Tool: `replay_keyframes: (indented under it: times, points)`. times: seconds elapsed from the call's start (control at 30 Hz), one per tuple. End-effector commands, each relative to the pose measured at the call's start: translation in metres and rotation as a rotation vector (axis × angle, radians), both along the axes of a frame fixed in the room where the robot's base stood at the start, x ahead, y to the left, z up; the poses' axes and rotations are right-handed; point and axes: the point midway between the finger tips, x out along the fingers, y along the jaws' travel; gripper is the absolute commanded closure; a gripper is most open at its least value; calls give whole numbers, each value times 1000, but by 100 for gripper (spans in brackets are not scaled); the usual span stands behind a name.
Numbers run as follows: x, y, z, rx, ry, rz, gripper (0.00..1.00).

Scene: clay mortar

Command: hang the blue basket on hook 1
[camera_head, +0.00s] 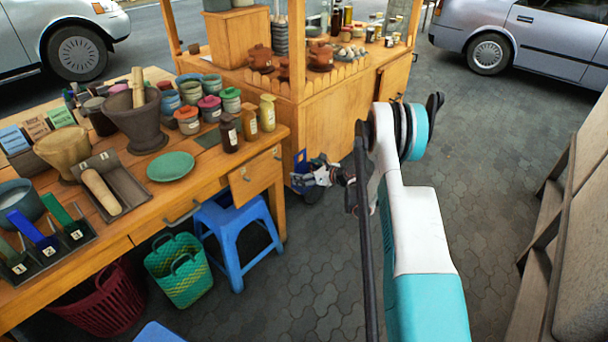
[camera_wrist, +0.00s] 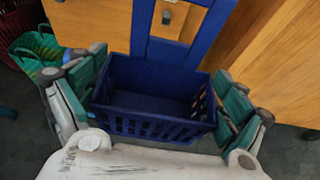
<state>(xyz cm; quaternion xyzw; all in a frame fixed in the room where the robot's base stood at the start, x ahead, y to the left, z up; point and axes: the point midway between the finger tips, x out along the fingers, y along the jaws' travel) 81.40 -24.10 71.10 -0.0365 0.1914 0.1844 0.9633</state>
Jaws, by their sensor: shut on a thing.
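The blue basket (camera_wrist: 155,125) is between the teal finger pads of my gripper (camera_wrist: 162,103) in the wrist view, with its open top toward the camera. Its slotted wall faces me, and its tall blue back frame rises toward the wooden front. A small metal hook (camera_wrist: 166,17) shows through the opening in that frame; I cannot read its number or tell whether it touches the frame. In the head view my gripper (camera_head: 318,174) is low beside the stall's wooden side, and only parts of the basket (camera_head: 311,194) show; my arm hides some of the area.
A blue stool (camera_head: 236,232) and a green basket (camera_head: 181,270) stand left of my gripper, with a dark red basket (camera_head: 106,300) farther left. The wooden table (camera_head: 140,222) holds jars and a mortar. The paving (camera_head: 325,270) in front is clear.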

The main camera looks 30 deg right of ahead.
Motion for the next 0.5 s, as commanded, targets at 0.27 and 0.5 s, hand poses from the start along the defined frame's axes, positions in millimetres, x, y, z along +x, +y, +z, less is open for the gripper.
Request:
replay_keyframes:
  times: [0.27,0.5]
  points:
    - [0,0,8,0,0,0,35]
    - [0,0,14,0,0,0,35]
